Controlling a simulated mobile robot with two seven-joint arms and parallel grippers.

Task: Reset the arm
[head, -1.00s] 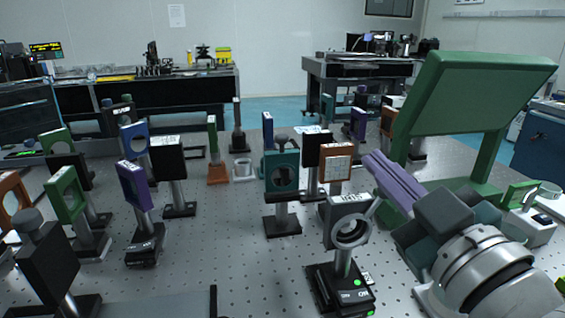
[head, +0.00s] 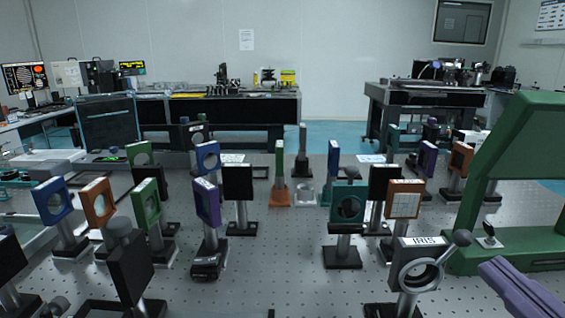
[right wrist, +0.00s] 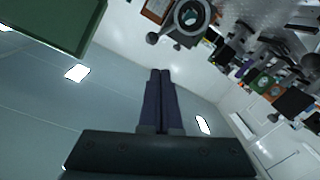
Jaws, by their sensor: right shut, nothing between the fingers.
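My right gripper (head: 487,268) comes in at the lower right of the head view, with only its purple fingers showing. In the right wrist view the two fingers (right wrist: 161,72) lie side by side, shut and empty. They point toward the iris mount (right wrist: 192,15) at the top of that view. In the head view the iris mount (head: 418,272), a grey ring labelled IRIS with a ball-ended lever, stands left of the fingertips, apart from them in the picture. My left gripper is not in view.
A large green stand (head: 530,170) rises at the right, close to the right gripper. Several optics mounts on posts fill the perforated table (head: 290,270), including a teal one (head: 347,210) and a purple one (head: 207,203). The front middle of the table is fairly clear.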

